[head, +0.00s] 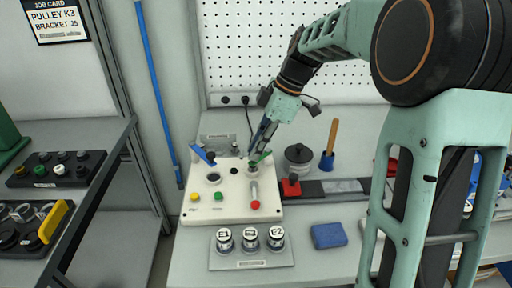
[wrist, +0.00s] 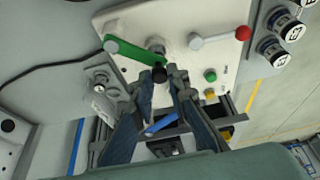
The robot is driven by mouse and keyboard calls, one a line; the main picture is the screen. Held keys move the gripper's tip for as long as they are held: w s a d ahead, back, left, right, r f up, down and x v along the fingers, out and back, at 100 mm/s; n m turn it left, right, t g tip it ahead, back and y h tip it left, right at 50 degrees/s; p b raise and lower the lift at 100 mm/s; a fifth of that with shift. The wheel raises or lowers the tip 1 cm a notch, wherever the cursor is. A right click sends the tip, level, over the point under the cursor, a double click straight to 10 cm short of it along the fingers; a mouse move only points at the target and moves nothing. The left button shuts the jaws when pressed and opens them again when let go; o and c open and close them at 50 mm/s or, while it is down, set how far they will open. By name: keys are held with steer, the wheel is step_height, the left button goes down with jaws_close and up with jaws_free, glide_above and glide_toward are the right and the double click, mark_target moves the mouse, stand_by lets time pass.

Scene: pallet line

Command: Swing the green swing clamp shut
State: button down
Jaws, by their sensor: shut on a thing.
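The green swing clamp (head: 262,157) is at the back right of a white panel (head: 217,211). In the wrist view its green arm (wrist: 135,52) runs from a pivot at the left to a black knob (wrist: 159,74). My gripper (head: 256,148) reaches down to the clamp from above. In the wrist view my gripper's fingertips (wrist: 161,78) are on either side of the black knob, shut on it. A metal post (wrist: 155,46) stands beside the green arm. The fingers hide part of the clamp in the head view.
The panel also has a blue lever (head: 203,155), a red-ended lever (head: 254,195), a yellow button (head: 194,197) and a green button (head: 218,196). Several labelled jars stand on a grey tray (head: 252,265) in front. A blue block (head: 328,235) lies to its right.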

steer(key=c, duration=1.8)
jaws_free()
steer(key=shift+c, duration=0.2)
steer(key=v, duration=1.2)
